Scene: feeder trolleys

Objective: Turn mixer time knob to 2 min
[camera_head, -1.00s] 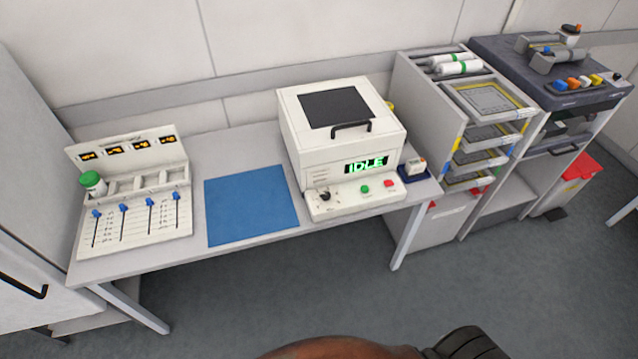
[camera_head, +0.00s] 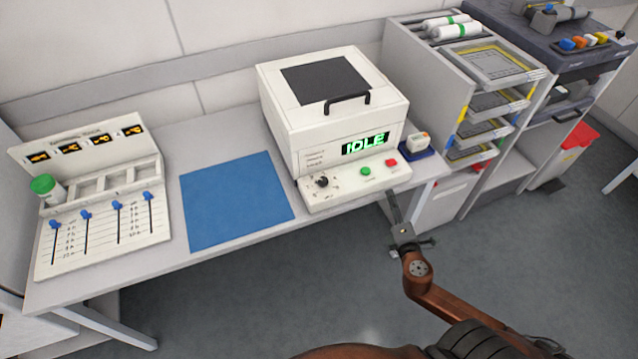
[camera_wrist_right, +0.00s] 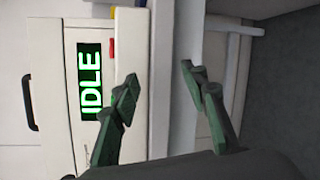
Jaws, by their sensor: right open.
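The mixer (camera_head: 325,125) is a white box with a dark lid window and a black handle. Its green display (camera_head: 365,145) reads IDLE, and the display shows sideways in the right wrist view (camera_wrist_right: 90,93). The black time knob (camera_head: 322,181) is at the left of the front panel; its setting is too small to read. A green button (camera_head: 365,171) and a red button (camera_head: 391,163) are to its right. My right gripper (camera_head: 405,225) is open and empty by the table's front edge, right of and below the knob. Its dark fingers (camera_wrist_right: 158,78) are spread apart. My left gripper is out of view.
A blue mat (camera_head: 235,200) lies left of the mixer. A slider panel (camera_head: 100,220) with a green-capped jar (camera_head: 48,188) stands further left. A small device (camera_head: 418,145) sits right of the mixer. A tray rack (camera_head: 485,105) stands beyond. The floor in front is open.

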